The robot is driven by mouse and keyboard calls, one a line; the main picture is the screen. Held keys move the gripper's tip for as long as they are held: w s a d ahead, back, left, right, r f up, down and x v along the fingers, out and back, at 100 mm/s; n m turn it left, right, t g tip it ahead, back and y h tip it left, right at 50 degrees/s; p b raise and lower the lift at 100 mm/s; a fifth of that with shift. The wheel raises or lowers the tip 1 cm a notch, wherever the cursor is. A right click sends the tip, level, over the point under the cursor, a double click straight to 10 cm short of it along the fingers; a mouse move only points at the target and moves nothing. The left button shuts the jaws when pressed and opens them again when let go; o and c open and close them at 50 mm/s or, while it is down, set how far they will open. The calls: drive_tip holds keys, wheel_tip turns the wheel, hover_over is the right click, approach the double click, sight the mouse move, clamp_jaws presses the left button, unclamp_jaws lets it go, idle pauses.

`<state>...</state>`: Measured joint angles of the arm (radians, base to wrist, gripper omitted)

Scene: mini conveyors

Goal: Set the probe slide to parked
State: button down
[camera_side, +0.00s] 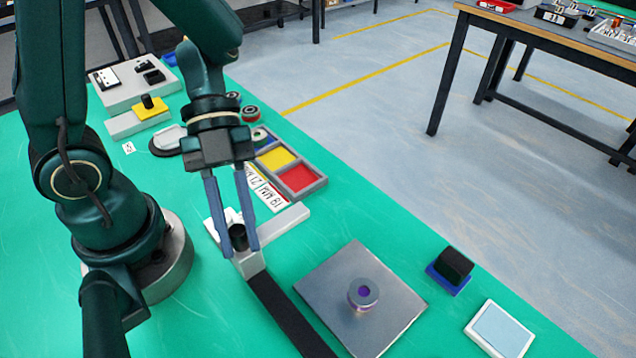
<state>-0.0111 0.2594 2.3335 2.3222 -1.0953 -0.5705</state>
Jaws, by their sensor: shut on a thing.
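My gripper (241,249) points down at the near end of a white fixture (285,222). Its two blue-grey fingers are shut on a black knob (238,236), one on each side. The knob stands upright at the white fixture, by the end of a dark strip (285,315). The fingers hide part of the knob and its foot. Further back, a yellow block (149,108) with a black peg sits on a pale grey base (124,125). No label shows which part is the probe slide or its parked position.
A grey plate (325,285) with a round metal piece (363,293) lies to the right. A tray (312,187) with coloured compartments and a number card (268,195) lie behind the gripper. A black block on a blue base (451,268) and a white-framed pad (500,328) stand at right.

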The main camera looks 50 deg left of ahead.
drive_tip(key=shift+w+a, duration=0.15)
drive_tip(key=shift+a, duration=0.15)
drive_tip(key=c, duration=0.7)
unclamp_jaws()
drive_tip(key=shift+v, duration=2.5)
